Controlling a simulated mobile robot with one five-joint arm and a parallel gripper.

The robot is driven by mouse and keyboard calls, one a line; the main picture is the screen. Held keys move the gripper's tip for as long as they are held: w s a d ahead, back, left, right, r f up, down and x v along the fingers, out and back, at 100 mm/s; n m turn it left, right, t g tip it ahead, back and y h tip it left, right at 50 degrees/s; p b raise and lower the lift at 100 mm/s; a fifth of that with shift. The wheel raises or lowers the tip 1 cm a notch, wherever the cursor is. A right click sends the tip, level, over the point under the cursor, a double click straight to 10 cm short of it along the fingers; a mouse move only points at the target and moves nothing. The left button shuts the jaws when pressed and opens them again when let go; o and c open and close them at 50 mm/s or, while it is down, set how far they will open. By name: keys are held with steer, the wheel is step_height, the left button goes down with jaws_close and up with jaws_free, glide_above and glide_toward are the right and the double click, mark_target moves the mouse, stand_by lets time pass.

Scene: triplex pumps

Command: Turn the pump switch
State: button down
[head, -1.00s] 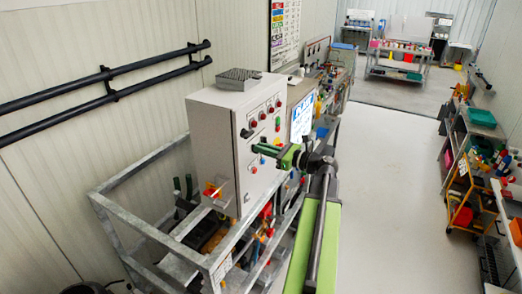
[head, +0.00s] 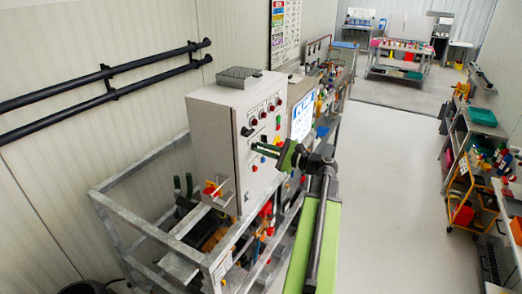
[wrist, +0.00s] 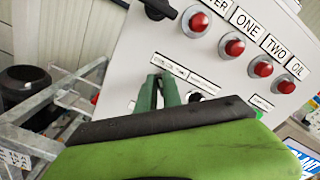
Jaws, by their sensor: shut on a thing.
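The grey control cabinet (head: 214,135) stands on a metal frame, its front panel carrying lamps, buttons and switches. My gripper (head: 257,150) reaches the panel from the right. In the wrist view its two green fingertips (wrist: 159,78) are close together against the panel, just below a white label strip (wrist: 183,68). They are shut on a small switch there, which the fingers almost wholly hide. Its turned angle cannot be seen. Another small black switch (wrist: 195,97) shows right of the fingers.
A row of red lamps (wrist: 235,47) and a large black handle (wrist: 158,9) sit above the fingers. The galvanised frame (head: 150,232) surrounds the cabinet's foot. The floor (head: 390,180) to the right is clear, with shelves (head: 470,150) beyond.

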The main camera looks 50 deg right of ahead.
steer(key=shift+f+n, duration=0.1)
steer(key=shift+n, duration=0.3)
steer(key=shift+a, duration=0.1)
steer(key=c, duration=1.5)
jaws_free()
steer(key=shift+s, duration=0.1)
steer(key=v, duration=1.7)
steer(key=shift+s, duration=0.15)
